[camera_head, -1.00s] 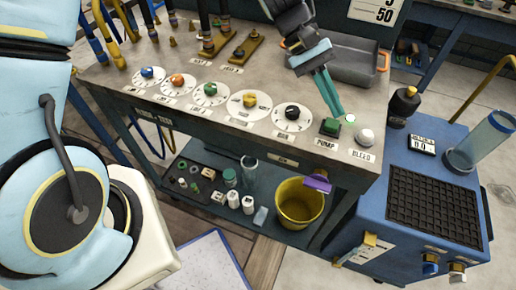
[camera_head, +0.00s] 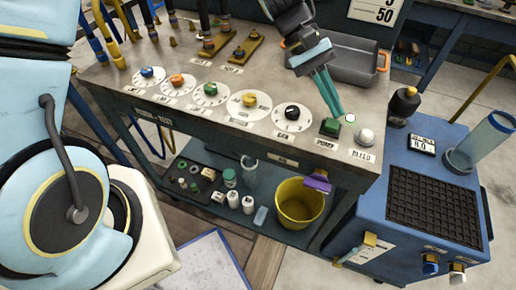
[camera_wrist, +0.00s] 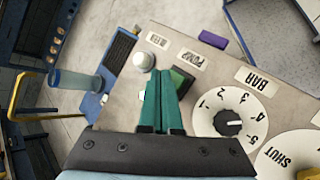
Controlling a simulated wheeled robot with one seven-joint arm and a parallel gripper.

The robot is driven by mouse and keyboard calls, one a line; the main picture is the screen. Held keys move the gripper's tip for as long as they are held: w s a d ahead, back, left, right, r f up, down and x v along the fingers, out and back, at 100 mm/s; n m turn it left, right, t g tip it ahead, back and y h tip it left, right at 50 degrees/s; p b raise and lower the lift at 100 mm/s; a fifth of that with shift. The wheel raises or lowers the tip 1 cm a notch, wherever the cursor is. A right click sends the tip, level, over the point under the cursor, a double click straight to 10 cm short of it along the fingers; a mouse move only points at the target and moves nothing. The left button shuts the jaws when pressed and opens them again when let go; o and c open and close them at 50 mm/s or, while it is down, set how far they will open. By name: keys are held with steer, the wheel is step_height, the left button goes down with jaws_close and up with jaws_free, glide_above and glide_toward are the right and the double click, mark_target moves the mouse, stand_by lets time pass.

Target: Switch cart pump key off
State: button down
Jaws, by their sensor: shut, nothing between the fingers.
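The pump key is a green-topped switch in a dark housing (camera_head: 330,128), above the PUMP label (camera_head: 326,143) at the front right of the bench. It also shows in the wrist view (camera_wrist: 182,80), partly hidden by my fingers. My gripper (camera_head: 339,114) is shut and empty, its teal fingers pointing down beside the key. In the wrist view the fingertips (camera_wrist: 160,73) overlap the key's edge. I cannot tell whether they touch it, or which way the key is set.
The white BLEED knob (camera_head: 365,136) stands close right of the key, and the black BAR dial (camera_head: 292,113) to its left. A grey tray (camera_head: 354,62) lies behind. A blue cart (camera_head: 378,176) with a clear cylinder (camera_head: 490,140) stands at right.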

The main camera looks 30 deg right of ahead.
mark_target(328, 119)
steer(key=shift+f, duration=0.1)
steer(key=shift+f, duration=0.3)
steer(key=shift+f+b, duration=0.45)
steer(key=shift+f, duration=0.05)
stand_by(0.6)
steer(key=shift+r, duration=0.1)
steer(key=shift+r+p, duration=0.85)
step_height(328, 119, up, 6)
steer(key=p, duration=0.4)
steer(key=shift+p, duration=0.4)
